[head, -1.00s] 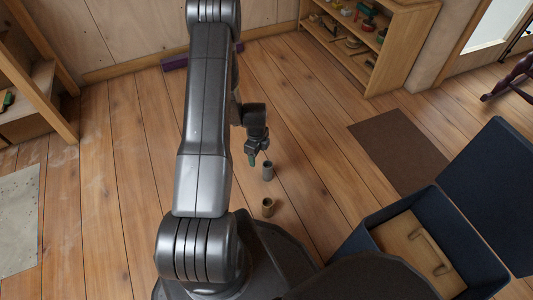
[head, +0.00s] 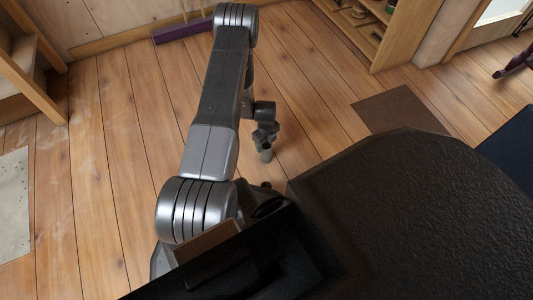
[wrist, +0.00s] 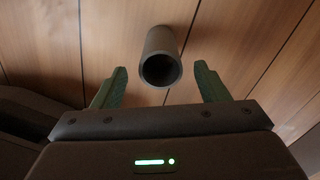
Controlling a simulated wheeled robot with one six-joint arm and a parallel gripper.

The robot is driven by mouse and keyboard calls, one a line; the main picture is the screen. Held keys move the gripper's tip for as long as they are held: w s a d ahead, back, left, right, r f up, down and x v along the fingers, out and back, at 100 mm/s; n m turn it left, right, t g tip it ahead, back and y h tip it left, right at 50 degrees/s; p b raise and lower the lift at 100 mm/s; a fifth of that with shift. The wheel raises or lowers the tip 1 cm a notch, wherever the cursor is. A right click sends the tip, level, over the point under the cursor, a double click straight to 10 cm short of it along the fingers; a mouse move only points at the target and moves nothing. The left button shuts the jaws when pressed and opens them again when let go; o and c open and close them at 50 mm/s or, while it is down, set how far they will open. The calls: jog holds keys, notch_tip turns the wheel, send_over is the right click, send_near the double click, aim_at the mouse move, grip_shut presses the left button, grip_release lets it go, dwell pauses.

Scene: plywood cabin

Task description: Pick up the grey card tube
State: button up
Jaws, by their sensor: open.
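The grey card tube (wrist: 160,62) stands on the plank floor in the wrist view, its open round end facing my camera. My gripper (wrist: 160,80) is open, with one green finger on each side of the tube in the picture. Gaps show on both sides, and neither finger touches it. In the head view my gripper (head: 265,138) points down just above the tube (head: 266,156), whose upper part is hard to tell from the fingers.
A large dark shape (head: 410,215) covers the lower right of the head view and hides the floor there. A brown mat (head: 398,110) lies right of the gripper. A wooden shelf (head: 425,25) stands at the back, and a purple block (head: 183,31) by the wall.

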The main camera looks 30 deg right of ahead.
aim_at(266, 145)
notch_tip(266, 145, down, 5)
jog(key=shift+s+f+b, duration=0.1)
jog(key=shift+b, duration=1.15)
jog(key=shift+c, duration=0.4)
jog(key=c, duration=1)
